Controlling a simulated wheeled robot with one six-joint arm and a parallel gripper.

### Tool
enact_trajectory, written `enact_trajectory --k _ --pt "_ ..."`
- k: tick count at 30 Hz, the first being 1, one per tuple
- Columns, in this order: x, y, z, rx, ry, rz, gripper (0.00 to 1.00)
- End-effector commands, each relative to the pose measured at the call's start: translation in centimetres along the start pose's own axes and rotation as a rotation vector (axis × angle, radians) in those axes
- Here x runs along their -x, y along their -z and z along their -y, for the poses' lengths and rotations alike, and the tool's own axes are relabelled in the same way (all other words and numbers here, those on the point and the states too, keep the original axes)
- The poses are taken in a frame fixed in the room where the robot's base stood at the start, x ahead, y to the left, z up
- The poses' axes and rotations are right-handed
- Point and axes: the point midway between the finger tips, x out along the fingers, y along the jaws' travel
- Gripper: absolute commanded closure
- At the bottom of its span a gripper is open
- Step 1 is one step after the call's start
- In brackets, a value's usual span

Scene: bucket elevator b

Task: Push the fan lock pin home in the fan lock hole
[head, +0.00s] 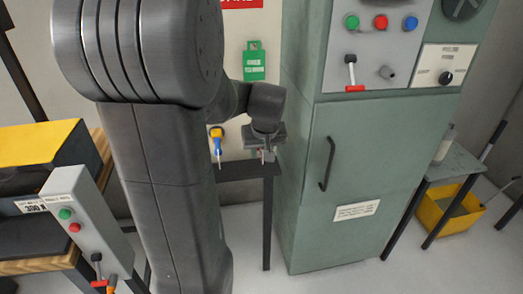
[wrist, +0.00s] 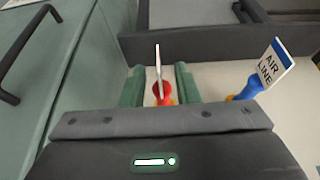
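In the wrist view, a red part (wrist: 161,89) with a thin pale tag edge-on stands between the fingers of my gripper (wrist: 160,84). I cannot tell whether it is the fan lock pin. The two green fingers are apart, with visible gaps beside the red part, so my gripper is open around it. In the head view my gripper (head: 265,148) is low beside the green cabinet, in front of the wall, and its fingers are too small to read. I cannot make out the fan lock hole in either view.
A blue and yellow fitting (head: 217,144) is beside my gripper; its tag (wrist: 272,64) reads "AIR LINE". The green cabinet (head: 370,150) with a dark handle (head: 327,163) stands close on the right. A dark small table (head: 245,170) is below my gripper.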

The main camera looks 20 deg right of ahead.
Motion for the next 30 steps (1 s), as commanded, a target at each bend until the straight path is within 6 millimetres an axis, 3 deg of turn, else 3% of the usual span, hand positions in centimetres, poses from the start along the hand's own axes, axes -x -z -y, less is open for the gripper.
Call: enact_trajectory --k 3,7,30 --pt "0.01 0.0 0.0 0.0 0.0 0.0 0.74" --pt "0.02 0.0 0.0 0.0 0.0 0.0 0.99" --pt "0.3 -0.63 -0.01 0.0 0.0 0.0 1.0"
